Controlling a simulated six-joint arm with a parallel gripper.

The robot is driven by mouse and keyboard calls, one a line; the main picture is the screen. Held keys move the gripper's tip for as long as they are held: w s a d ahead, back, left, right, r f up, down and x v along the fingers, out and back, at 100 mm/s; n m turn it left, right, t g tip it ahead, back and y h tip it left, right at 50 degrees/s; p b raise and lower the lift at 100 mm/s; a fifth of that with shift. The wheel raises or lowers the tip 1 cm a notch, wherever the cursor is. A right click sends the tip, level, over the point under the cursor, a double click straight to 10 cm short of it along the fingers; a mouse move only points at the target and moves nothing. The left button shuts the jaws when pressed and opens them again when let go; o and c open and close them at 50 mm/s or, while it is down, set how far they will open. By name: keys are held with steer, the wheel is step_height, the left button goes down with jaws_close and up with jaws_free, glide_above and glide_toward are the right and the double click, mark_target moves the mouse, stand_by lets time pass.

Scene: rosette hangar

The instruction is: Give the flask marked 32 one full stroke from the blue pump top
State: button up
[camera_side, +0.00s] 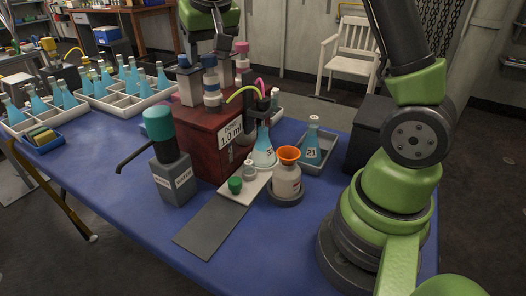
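The flask marked 32 (263,154), with blue liquid, stands upright at the front right of a dark red dosing box (208,142) labelled 1.0 ml. Yellow and pink tubes (243,92) curve from the box top towards a dark nozzle over the flask's neck. Pump bottles stand on the box. One with a blue top (210,61) is in the middle, another bluish top (184,62) is at left, and a pink top (242,47) is at right. My gripper (213,46) points down at the blue top in the middle. Its fingers are too small and dark to read; contact is unclear.
A grey bottle with a teal top (158,122) and long spout stands front left. An orange-funnelled bottle (287,178) and white strip (243,190) are in front of the flask. Flask 21 (312,142) sits in a grey tray. Racks of blue flasks (128,97) stand left.

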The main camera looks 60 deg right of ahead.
steer(key=shift+r, duration=0.1)
stand_by(0.5)
steer(key=shift+r, duration=3.4)
steer(key=shift+s+a+r, duration=0.1)
steer(key=shift+s, duration=0.1)
steer(key=s+a+f+n+t+y, duration=0.1)
steer(key=s+a, duration=0.4)
steer(key=s, duration=0.6)
steer(key=s+a+f+n+t+y, duration=0.1)
steer(key=s+a, duration=0.4)
steer(key=s, duration=0.7)
steer(key=shift+a+f+t+y, duration=0.15)
steer(key=shift+f+t+y, duration=0.5)
steer(key=shift+y, duration=0.45)
